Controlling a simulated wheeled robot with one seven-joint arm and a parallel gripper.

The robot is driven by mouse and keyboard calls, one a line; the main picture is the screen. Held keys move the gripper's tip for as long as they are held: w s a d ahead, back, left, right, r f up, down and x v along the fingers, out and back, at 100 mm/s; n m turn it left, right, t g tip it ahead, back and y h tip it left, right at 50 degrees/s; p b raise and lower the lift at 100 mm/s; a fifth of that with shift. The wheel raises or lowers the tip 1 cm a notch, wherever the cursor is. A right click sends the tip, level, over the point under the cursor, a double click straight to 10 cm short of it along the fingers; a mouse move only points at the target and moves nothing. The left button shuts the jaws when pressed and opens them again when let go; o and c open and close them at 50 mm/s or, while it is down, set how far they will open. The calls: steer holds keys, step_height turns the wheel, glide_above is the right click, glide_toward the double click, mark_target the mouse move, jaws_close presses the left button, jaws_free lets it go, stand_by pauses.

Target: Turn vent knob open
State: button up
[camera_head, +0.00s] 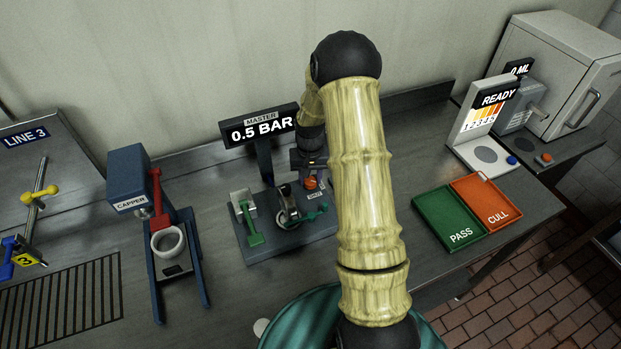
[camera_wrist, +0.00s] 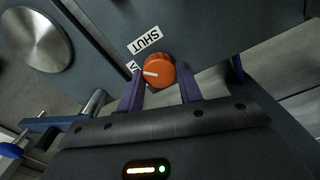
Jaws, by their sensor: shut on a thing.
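The orange vent knob (camera_wrist: 157,70) is in the wrist view, on a dark panel. The two purple fingers of my gripper (camera_wrist: 160,82) stand on either side of it, shut on it. The knob's white pointer line points left in the picture, toward a small label mostly hidden by a finger. A white "SHUT" label (camera_wrist: 145,40) lies above the knob and reads upside down. In the head view the knob (camera_head: 311,183) shows as an orange-red spot under the end of my arm, with its surroundings partly hidden.
The "MASTER 0.5 BAR" display (camera_head: 262,127) stands behind the knob. A green lever (camera_head: 248,224) and a dark round fitting (camera_head: 289,212) are on the panel to its left. The capper (camera_head: 128,180) is farther left; the pass tray (camera_head: 448,220) is right.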

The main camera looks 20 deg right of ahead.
mark_target(309, 180)
steer(key=n, duration=0.4)
steer(key=shift+a+n, duration=0.15)
steer(key=shift+n, duration=0.25)
steer(key=n, duration=0.4)
steer(key=o, duration=1)
step_height(309, 180, up, 18)
steer(key=b, duration=0.3)
steer(key=shift+f, duration=0.25)
steer(key=shift+a, duration=0.15)
